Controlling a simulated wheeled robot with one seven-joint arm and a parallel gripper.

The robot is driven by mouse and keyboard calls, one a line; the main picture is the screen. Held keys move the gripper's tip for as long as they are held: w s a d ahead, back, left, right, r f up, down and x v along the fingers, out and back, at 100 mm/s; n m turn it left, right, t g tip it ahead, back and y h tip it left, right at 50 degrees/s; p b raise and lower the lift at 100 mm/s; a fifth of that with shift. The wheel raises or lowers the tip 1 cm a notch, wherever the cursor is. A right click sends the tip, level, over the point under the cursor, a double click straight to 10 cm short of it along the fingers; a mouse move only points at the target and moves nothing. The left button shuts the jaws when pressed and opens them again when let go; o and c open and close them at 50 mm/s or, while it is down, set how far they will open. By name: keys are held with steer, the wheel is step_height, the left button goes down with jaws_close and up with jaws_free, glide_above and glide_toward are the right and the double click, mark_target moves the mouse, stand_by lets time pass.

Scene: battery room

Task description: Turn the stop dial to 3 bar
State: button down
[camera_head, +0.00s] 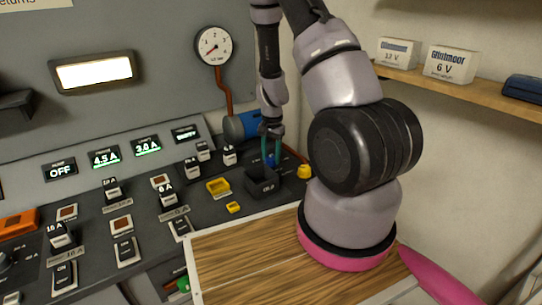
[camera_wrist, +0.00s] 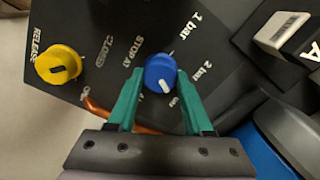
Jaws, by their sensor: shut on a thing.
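The blue stop dial (camera_wrist: 161,72) sits on a dark panel in the wrist view, with a white pointer mark turned toward the bottom, slightly right. My gripper (camera_wrist: 160,76) has its two teal fingers closed on either side of the dial. "CLOSED", "STOP AT", "1 bar" and "2 bar" are printed around it; a further label below the dial is partly hidden and unreadable. In the head view my gripper (camera_head: 271,143) points down at the blue dial (camera_head: 273,161), which is small and partly covered by the fingers.
A yellow release knob (camera_wrist: 58,64) stands left of the dial in the wrist view. A blue cylinder (camera_head: 238,127) lies beside my gripper. A round gauge (camera_head: 213,46) hangs on the wall above. A black open box (camera_head: 262,184) stands in front.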

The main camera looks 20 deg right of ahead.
mark_target(272, 158)
steer(key=shift+m, duration=0.3)
steer(key=shift+c, duration=1.5)
jaws_free()
step_height(272, 158, up, 11)
steer(key=shift+s, duration=0.15)
steer(key=shift+d+f, duration=0.1)
